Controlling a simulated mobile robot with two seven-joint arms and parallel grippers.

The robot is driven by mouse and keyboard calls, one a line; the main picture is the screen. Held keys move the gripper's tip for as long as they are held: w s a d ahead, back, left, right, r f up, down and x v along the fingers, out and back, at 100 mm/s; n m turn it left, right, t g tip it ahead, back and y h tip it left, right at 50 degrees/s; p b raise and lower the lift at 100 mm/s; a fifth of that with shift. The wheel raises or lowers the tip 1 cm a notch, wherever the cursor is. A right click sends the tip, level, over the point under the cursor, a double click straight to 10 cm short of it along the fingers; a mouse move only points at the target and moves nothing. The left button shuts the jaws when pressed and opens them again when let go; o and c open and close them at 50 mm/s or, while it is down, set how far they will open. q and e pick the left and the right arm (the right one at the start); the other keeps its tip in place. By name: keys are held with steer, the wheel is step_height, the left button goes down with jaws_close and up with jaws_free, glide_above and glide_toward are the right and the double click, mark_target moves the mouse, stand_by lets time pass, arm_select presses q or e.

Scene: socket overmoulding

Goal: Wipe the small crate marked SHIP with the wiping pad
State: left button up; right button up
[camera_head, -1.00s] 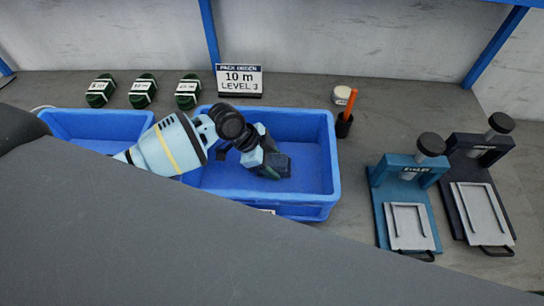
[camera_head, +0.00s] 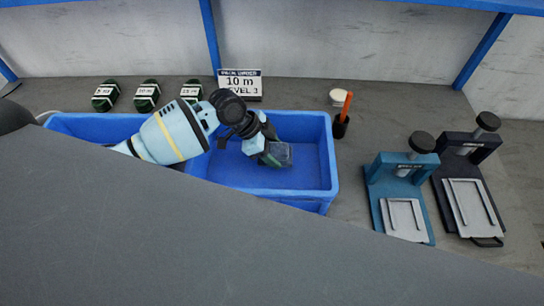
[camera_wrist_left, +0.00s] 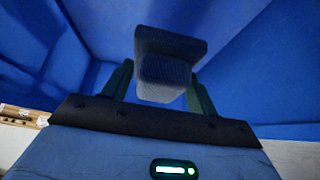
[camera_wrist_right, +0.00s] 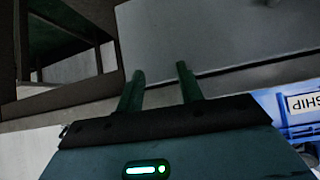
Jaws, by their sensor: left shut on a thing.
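My left gripper (camera_head: 266,150) reaches down inside the right-hand blue crate (camera_head: 328,165) and is shut on the wiping pad (camera_head: 281,155). The pad is a grey-blue block. In the left wrist view the pad (camera_wrist_left: 167,70) sits between the two fingers, with blue crate walls around it; I cannot tell whether it touches the crate. The SHIP label (camera_wrist_right: 304,103) shows on a blue crate at the right edge of the right wrist view. My right gripper (camera_wrist_right: 160,85) has its fingers apart with nothing between them; it is outside the head view.
Another blue crate (camera_head: 90,124) stands at left, partly hidden by my arm. Three dark green coils stand behind it, near an order sign (camera_head: 240,84). A dark cup (camera_head: 340,127) with an orange stick and two presses, blue (camera_head: 402,175) and dark (camera_head: 468,165), are at right.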

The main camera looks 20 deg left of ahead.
arm_select(q)
steer(key=shift+r, duration=0.4)
steer(key=shift+f, duration=0.1)
steer(key=shift+r, duration=1.55)
